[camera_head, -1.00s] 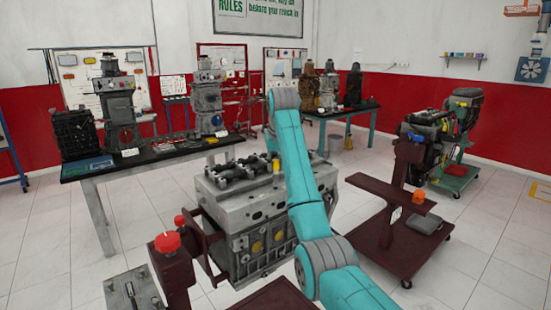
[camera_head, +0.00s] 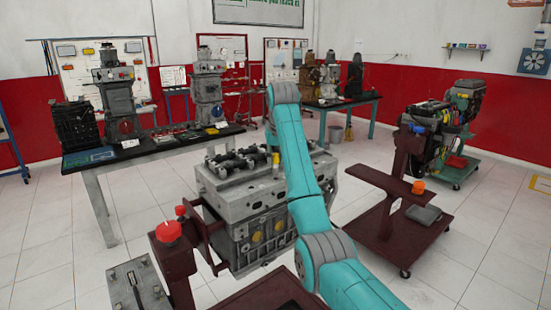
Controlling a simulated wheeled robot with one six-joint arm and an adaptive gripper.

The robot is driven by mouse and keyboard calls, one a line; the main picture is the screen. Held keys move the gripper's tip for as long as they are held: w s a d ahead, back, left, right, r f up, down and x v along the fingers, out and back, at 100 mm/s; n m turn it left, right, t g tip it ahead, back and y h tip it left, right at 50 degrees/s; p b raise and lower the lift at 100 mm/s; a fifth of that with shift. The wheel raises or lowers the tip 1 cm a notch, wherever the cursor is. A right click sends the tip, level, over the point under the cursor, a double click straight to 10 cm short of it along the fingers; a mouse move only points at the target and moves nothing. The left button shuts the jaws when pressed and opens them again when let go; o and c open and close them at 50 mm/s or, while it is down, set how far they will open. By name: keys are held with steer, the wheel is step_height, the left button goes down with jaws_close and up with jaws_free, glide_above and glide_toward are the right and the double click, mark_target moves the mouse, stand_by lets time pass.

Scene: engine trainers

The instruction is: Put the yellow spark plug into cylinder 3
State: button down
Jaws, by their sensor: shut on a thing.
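The engine block (camera_head: 228,207) stands on its stand in the middle, with its long side towards me and dark parts along its top. A small yellow piece, which looks like the yellow spark plug (camera_head: 276,171), shows upright at the top of the block, just left of my teal forearm. My gripper (camera_head: 277,158) is mostly hidden behind the forearm; only a dark sliver shows above the yellow piece, and it is shut on it. The cylinder openings cannot be made out, and I cannot tell whether the plug touches the block.
A red-knobbed stand post (camera_head: 170,240) rises at the front left. A maroon wheeled stand (camera_head: 400,235) with an orange knob is at the right. A long workbench (camera_head: 150,151) with engines runs behind left. Another bench (camera_head: 340,104) is at the back. Floor between them is clear.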

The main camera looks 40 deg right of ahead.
steer(key=shift+f, duration=0.85)
stand_by(0.7)
steer(key=c, duration=0.9)
jaws_free()
steer(key=shift+r, duration=0.1)
